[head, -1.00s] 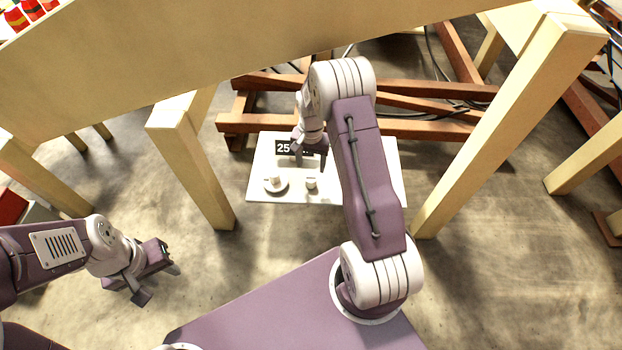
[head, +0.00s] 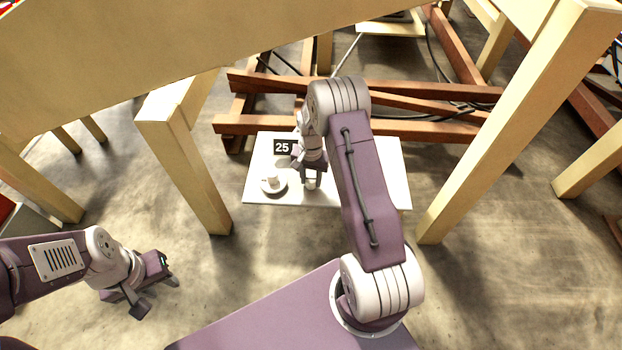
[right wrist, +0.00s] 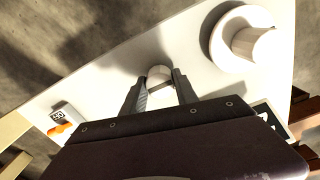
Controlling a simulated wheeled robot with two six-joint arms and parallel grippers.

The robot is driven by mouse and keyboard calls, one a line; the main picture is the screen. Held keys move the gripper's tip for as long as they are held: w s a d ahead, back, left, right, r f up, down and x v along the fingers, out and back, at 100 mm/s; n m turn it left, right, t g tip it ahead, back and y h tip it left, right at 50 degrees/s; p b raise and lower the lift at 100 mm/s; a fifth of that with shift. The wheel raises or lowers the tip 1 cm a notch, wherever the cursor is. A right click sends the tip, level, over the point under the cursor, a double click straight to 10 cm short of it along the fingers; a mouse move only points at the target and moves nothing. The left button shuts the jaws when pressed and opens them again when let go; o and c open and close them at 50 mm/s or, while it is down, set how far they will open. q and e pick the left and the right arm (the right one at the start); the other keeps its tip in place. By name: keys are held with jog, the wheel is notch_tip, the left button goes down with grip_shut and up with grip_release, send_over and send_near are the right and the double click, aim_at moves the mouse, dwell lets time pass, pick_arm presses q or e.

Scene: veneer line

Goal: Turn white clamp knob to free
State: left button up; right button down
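A white panel (head: 375,185) lies low beneath the timber frame. A small white knob (head: 311,184) stands on it; it also shows in the right wrist view (right wrist: 160,75). A larger white knob on a round disc (head: 272,180) is to its left, seen at the upper right in the right wrist view (right wrist: 252,42). I cannot tell for certain which is the clamp knob. My right gripper (head: 312,176) is open, its fingertips on either side of the small knob; contact is unclear. My left gripper (head: 160,288) is open and empty, above the floor at the lower left.
A black label reading 25 (head: 283,147) is on the panel. A small grey piece with an orange part (right wrist: 62,120) shows at the panel's left in the right wrist view. Pale timber legs (head: 190,165) flank the panel; brown beams (head: 400,128) lie behind it.

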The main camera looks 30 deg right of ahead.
jog(key=shift+r+n+p, duration=0.2)
jog(key=shift+n+p, duration=0.2)
jog(key=shift+p, duration=0.45)
jog(key=n+p, duration=0.4)
jog(key=p, duration=0.1)
jog(key=n+p, duration=0.3)
jog(key=n, duration=0.1)
jog(key=shift+n, duration=0.3)
jog(key=n+p, duration=0.2)
jog(key=n, duration=0.2)
jog(key=shift+f+n, duration=0.1)
jog(key=shift+n, duration=0.2)
jog(key=shift+f+n+p, duration=0.1)
jog(key=shift+n+p, duration=0.65)
jog(key=shift+n, duration=1.15)
jog(key=c, duration=0.9)
grip_release()
jog(key=shift+c, duration=0.2)
